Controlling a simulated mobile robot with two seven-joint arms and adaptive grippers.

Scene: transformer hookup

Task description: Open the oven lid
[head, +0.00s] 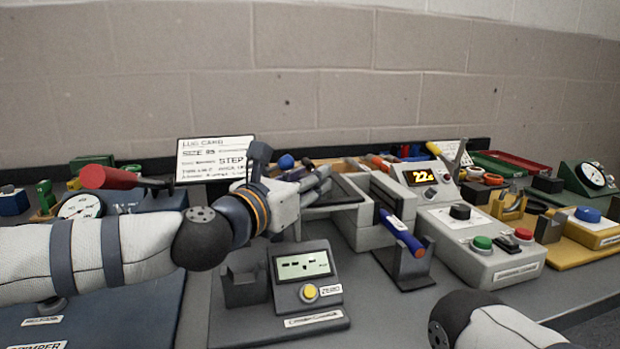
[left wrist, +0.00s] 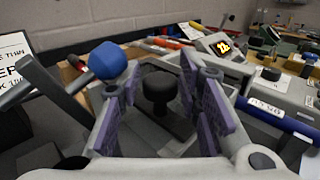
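The oven (head: 372,235) is a grey box right of centre in the head view, beside a housing with a lit "22" display (head: 420,178). My left gripper (head: 324,184) is over its left part and hides some of the top. In the left wrist view, a black knob (left wrist: 158,88) stands on a dark surface, apparently the lid, seen between the purple finger pads of the left gripper (left wrist: 160,108). The fingers are apart, with gaps on both sides of the knob. My right arm shows at the bottom right of the head view; its gripper is out of frame.
A blue-and-white tube (head: 402,233) rests on a dark stand in front of the oven. A meter with a yellow button (head: 308,292) stands below my left gripper. A control box (head: 482,250) with green and red buttons is to the right. A lug card (head: 212,158) stands behind.

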